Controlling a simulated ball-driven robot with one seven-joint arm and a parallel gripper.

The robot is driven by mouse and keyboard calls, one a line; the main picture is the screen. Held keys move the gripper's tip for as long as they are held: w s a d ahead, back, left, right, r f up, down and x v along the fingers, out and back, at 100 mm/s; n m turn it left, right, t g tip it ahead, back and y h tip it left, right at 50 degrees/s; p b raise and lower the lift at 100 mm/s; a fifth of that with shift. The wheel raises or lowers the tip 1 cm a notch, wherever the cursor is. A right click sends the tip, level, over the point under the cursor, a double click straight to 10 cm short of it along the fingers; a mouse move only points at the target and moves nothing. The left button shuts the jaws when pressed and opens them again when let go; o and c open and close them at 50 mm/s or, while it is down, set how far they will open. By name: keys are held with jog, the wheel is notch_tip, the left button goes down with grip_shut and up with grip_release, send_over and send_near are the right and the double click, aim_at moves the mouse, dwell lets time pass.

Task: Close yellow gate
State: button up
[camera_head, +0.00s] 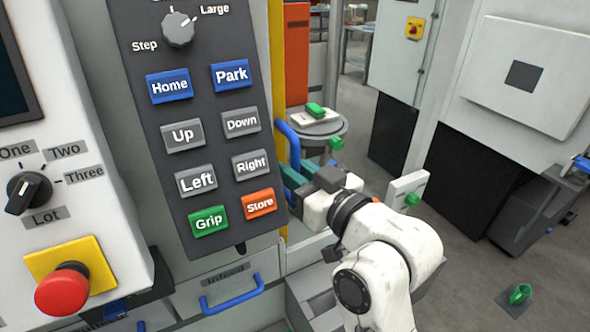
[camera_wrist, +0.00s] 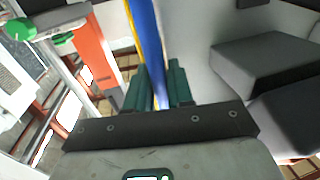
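The yellow gate (camera_head: 277,40) shows as a narrow upright yellow edge just right of the button panel in the head view. Its blue handle (camera_head: 294,143) is a bent bar on that edge. My gripper (camera_head: 292,178) is at the lower part of the handle. In the wrist view the blue handle (camera_wrist: 157,75) runs between the two teal fingers of my gripper (camera_wrist: 158,88), with little or no gap on either side. The yellow gate edge (camera_wrist: 142,35) shows behind it. The fingertip contact is partly hidden in the head view.
The dark button panel (camera_head: 205,100) hangs close to the left of my arm. A red stop button (camera_head: 62,290) is at lower left. A drawer with a blue handle (camera_head: 232,295) is below. A round stand (camera_head: 335,130) with a green-topped part is behind.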

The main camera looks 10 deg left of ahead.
grip_shut()
